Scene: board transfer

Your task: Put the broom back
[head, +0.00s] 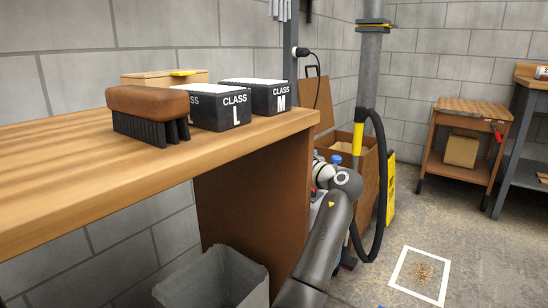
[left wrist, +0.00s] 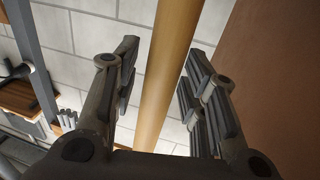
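In the left wrist view a smooth tan wooden pole (left wrist: 167,65), which looks like the broom's handle, runs between the two fingers of my left gripper (left wrist: 160,72). The fingers are spread, with a gap showing on both sides of the pole. The broom's head is not visible. In the head view a dark grey arm, which seems to be my left one, reaches up beside the bench's brown side panel (head: 250,195); its gripper and the pole cannot be made out there. My right gripper is in neither view.
A brush (head: 150,115) and black boxes (head: 256,97) stand on the wooden bench (head: 60,165). A grey bin (head: 215,280) is below. A vacuum hose (head: 380,190) hangs by a pipe. A white square (head: 395,278) on the floor surrounds debris. A small cart (head: 467,110) stands back right.

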